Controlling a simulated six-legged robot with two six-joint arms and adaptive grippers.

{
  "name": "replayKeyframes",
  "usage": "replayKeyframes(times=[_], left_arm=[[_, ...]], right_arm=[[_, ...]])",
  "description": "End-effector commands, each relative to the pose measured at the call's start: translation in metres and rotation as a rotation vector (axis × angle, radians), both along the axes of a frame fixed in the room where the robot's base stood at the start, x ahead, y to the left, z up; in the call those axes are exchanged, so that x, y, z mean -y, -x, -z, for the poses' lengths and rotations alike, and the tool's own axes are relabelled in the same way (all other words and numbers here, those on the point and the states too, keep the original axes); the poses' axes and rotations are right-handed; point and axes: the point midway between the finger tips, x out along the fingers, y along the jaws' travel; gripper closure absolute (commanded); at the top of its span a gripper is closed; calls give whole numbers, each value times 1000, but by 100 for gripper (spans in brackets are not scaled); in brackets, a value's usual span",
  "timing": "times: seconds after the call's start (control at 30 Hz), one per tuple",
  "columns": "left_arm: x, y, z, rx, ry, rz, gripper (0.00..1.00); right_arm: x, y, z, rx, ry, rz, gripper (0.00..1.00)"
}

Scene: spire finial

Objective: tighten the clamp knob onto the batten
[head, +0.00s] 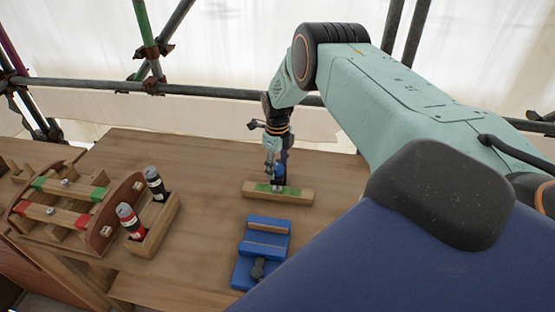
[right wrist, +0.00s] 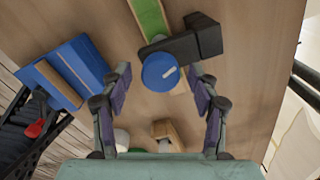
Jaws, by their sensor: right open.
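The batten (head: 300,194) is a pale wooden bar with a green strip, lying on the wooden deck in the head view; its green strip (right wrist: 149,18) shows in the right wrist view. A dark clamp (right wrist: 192,42) sits across the batten. My right gripper (head: 277,172) points down over the batten. In the right wrist view its two fingers are open, one on each side of the knob, with visible gaps. My left gripper is not in view.
A blue fixture (head: 263,222) with a wooden bar stands in front of the batten. A wooden rack (head: 165,222) holds red and black cylinders at left, beside a curved wooden frame (head: 120,198) with red and green bars. Scaffold poles (head: 200,90) run behind. The deck between rack and batten is clear.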

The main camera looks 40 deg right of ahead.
Motion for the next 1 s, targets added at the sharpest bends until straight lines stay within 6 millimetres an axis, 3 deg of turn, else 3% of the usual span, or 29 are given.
replayKeyframes(times=[0.27, 0.7, 1.0], left_arm=[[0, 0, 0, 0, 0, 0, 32], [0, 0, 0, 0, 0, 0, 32], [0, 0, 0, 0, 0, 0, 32]], right_arm=[[0, -1, -9, 3, 0, 1, 39], [0, -1, -90, 5, -1, 0, 39], [0, 0, -119, 0, -1, 0, 39]])
